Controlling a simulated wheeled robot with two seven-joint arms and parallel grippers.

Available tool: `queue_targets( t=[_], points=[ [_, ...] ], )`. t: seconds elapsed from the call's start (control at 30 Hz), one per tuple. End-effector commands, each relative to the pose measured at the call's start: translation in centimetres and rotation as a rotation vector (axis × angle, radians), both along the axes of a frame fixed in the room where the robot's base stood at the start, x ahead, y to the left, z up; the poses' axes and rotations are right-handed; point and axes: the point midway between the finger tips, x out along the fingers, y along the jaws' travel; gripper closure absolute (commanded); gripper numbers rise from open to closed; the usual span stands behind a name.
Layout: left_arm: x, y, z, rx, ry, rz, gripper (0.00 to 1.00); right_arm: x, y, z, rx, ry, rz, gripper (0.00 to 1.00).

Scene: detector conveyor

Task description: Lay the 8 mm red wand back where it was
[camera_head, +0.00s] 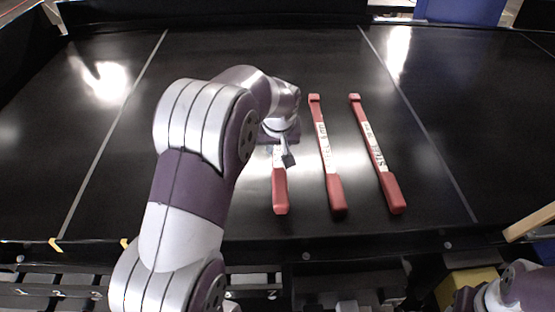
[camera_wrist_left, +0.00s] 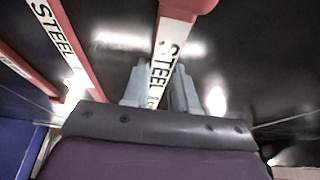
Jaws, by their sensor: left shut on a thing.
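Three red wands with white labels show in the head view. My left gripper (camera_head: 283,158) is shut on the leftmost wand (camera_head: 280,192), gripping it at its white label. In the left wrist view this wand (camera_wrist_left: 185,8) runs between the fingers (camera_wrist_left: 160,88), with "STEEL" readable and the rest of the label hidden. I cannot tell whether it touches the black belt. The middle wand (camera_head: 329,160) and right wand (camera_head: 378,158) lie apart on the belt. Their sizes are too small to read. My right gripper is not in view.
The black conveyor belt (camera_head: 455,110) has pale lines (camera_head: 120,125) running along it on the left and right. The belt is bare on both sides of the wands. A wooden bar (camera_head: 530,223) sticks in at the right edge, near a yellow block (camera_head: 470,284).

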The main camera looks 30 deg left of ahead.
Motion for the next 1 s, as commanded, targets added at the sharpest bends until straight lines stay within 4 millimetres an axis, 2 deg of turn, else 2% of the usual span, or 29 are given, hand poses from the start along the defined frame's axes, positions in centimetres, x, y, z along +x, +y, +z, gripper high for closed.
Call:
queue_targets(
  t=[0.1,0.2,0.37,0.53,0.57,0.63,0.9,1.0],
  points=[
    [0.0,0.0,-2.6,0.0,0.001,-0.001,1.0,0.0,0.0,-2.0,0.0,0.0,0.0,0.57],
    [0.0,0.0,-4.1,0.0,0.0,-0.001,1.0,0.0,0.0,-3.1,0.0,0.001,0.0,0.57],
    [0.0,0.0,-3.7,0.0,-0.001,0.0,1.0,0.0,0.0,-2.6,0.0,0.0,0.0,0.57],
    [0.0,-0.1,-4.2,0.0,0.0,0.0,1.0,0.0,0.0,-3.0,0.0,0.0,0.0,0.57],
    [0.0,-0.1,-4.2,-0.001,0.001,0.0,0.7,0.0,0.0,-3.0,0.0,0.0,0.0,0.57],
    [0.0,-0.1,-4.1,-0.001,0.001,0.0,0.47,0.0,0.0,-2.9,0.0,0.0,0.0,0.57],
    [0.0,-0.1,-4.0,-0.001,0.001,0.0,0.47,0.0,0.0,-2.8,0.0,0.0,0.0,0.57],
    [-0.1,-0.1,-3.0,0.0,0.0,-0.001,0.47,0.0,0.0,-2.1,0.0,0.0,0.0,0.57]
  ],
)
